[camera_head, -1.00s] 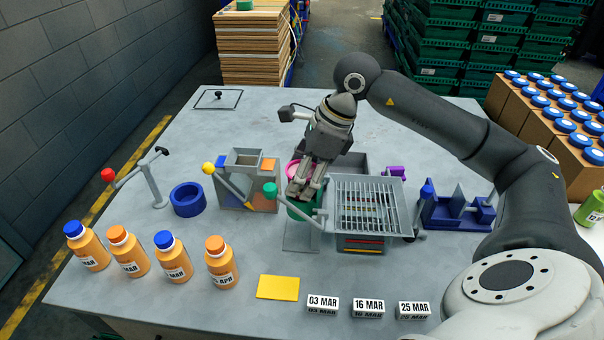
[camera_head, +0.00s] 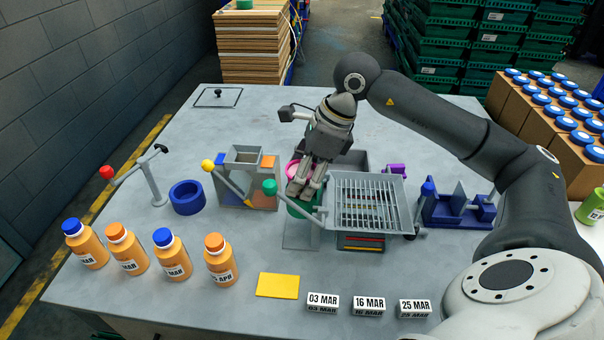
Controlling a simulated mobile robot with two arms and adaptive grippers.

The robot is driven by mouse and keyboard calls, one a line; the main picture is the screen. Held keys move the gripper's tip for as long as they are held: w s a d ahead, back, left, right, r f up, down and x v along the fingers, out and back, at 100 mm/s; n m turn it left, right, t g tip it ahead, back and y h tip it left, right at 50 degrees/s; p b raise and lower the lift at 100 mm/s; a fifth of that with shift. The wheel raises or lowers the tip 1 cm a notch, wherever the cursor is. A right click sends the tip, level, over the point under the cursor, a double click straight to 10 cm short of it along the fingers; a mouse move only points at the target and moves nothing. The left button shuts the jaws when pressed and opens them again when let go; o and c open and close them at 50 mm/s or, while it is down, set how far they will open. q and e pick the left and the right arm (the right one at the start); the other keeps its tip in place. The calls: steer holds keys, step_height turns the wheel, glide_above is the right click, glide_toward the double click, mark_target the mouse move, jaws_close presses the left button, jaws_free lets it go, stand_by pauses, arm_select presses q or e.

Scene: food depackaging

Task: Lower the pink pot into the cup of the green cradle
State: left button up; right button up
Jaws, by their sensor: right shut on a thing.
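The pink pot (camera_head: 293,169) shows only as a pink rim and side behind my right gripper's fingers. My right gripper (camera_head: 300,190) points down and is shut on the pot, over the green cradle. The green cradle (camera_head: 296,209) stands on a grey base plate at the table's middle, and a green part of its cup shows below the fingers. The fingers hide most of the pot and cup, so I cannot tell how deep the pot sits. My left gripper is not in view.
A lever with a green knob (camera_head: 270,187) reaches close to the cradle's left. A grey slatted rack (camera_head: 368,203) stands close on the right. A grey box with a yellow-knobbed lever (camera_head: 207,165) is at left.

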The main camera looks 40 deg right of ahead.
steer(key=shift+f, duration=0.15)
steer(key=o, duration=1.2)
